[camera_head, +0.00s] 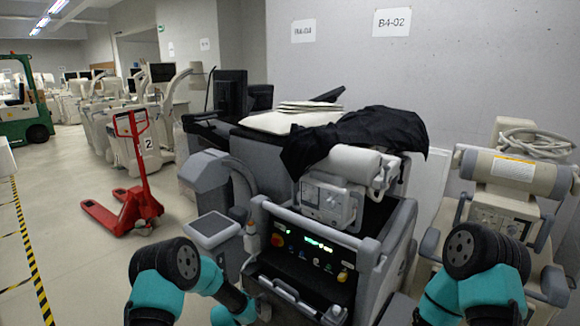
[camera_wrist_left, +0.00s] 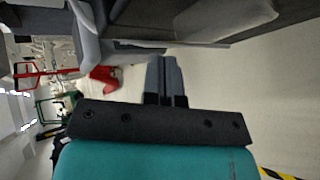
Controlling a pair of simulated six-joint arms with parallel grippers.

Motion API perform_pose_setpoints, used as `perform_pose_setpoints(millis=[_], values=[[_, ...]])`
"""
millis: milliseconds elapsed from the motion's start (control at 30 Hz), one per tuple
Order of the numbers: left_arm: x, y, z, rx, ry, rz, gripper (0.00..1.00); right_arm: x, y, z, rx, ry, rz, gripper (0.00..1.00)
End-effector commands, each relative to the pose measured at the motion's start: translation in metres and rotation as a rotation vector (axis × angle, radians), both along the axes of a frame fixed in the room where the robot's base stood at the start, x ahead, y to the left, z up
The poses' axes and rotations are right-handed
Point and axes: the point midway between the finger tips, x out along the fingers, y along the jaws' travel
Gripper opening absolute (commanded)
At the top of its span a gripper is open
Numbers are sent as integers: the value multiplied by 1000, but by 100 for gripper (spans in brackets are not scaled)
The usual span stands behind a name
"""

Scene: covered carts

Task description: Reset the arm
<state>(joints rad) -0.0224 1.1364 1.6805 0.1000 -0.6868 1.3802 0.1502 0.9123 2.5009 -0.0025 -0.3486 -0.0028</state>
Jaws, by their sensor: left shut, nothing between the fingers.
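My left gripper (camera_wrist_left: 167,80) shows in the left wrist view, with its two dark fingers together and nothing between them. It points toward the grey side of a cart (camera_wrist_left: 130,35), with pale floor beyond the fingertips. In the head view, my left arm (camera_head: 180,265) is folded at the bottom left and its fingers cannot be made out. My right arm (camera_head: 480,250) is bent at the bottom right, and its gripper is out of view.
A medical cart (camera_head: 330,255) stands close in front, partly covered by a black cloth (camera_head: 355,138). Another cart (camera_head: 505,215) stands at the right. A red pallet jack (camera_head: 135,205) is on the left floor (camera_head: 75,260), which has open room. A grey wall (camera_head: 340,65) stands behind.

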Motion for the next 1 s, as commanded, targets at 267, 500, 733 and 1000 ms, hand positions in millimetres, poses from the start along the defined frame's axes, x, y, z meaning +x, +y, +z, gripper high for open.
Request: perform_pose_setpoints(millis=[267, 500, 733, 1000], values=[[-131, 24, -42, 353, 228, -397, 0, 0, 0, 0, 0, 0, 0, 43], [-258, 38, -53, 559, 356, -826, 0, 0, 0, 0, 0, 0, 0, 43], [-371, 46, -42, 653, 391, -1234, 0, 0, 0, 0, 0, 0, 0, 43], [-410, 48, -34, 670, 378, -1388, 0, 0, 0, 0, 0, 0, 0, 43]])
